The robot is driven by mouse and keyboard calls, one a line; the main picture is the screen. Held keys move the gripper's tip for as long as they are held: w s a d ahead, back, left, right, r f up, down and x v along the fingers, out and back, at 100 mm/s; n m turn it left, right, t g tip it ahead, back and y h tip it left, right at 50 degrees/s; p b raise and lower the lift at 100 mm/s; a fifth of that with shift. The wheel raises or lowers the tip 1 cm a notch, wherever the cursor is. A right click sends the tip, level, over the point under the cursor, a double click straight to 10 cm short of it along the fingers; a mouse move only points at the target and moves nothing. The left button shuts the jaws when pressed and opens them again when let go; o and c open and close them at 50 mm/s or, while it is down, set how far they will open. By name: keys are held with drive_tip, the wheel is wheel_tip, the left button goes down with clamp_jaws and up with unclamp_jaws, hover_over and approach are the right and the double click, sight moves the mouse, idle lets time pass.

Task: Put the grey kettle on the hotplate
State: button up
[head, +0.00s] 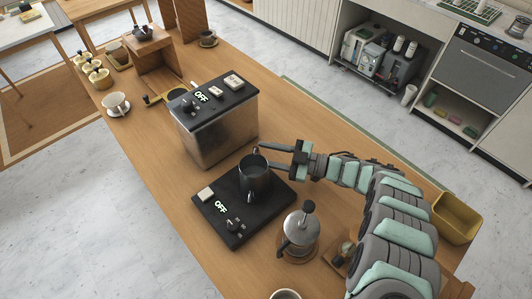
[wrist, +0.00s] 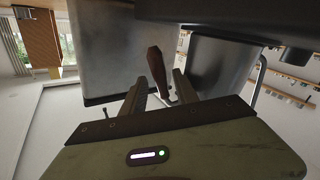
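The grey kettle (head: 255,177) stands on the black hotplate (head: 226,237), towards its back right, and looks upright. The hotplate has a glowing OFF sign, a pale switch and a knob. My gripper (head: 262,158) reaches in from the right at the kettle's handle side. In the wrist view, which is upside down, the kettle's brown handle (wrist: 157,68) lies between the two fingers of my gripper (wrist: 159,82). Gaps show on both sides of the handle, so the fingers look open around it. The kettle's grey body (wrist: 212,65) is just beyond, against the dark slab.
A steel machine (head: 218,130) with an OFF sign stands close behind the hotplate. A glass press (head: 298,235) stands right of the hotplate, near my arm. A yellow bin (head: 456,218) is at the right.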

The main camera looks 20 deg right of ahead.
drive_tip(key=shift+o, duration=0.2)
drive_tip(key=shift+r, duration=0.1)
drive_tip(key=v, duration=0.7)
drive_tip(key=shift+s+d, duration=0.15)
drive_tip(key=shift+d, duration=0.1)
idle(2.0)
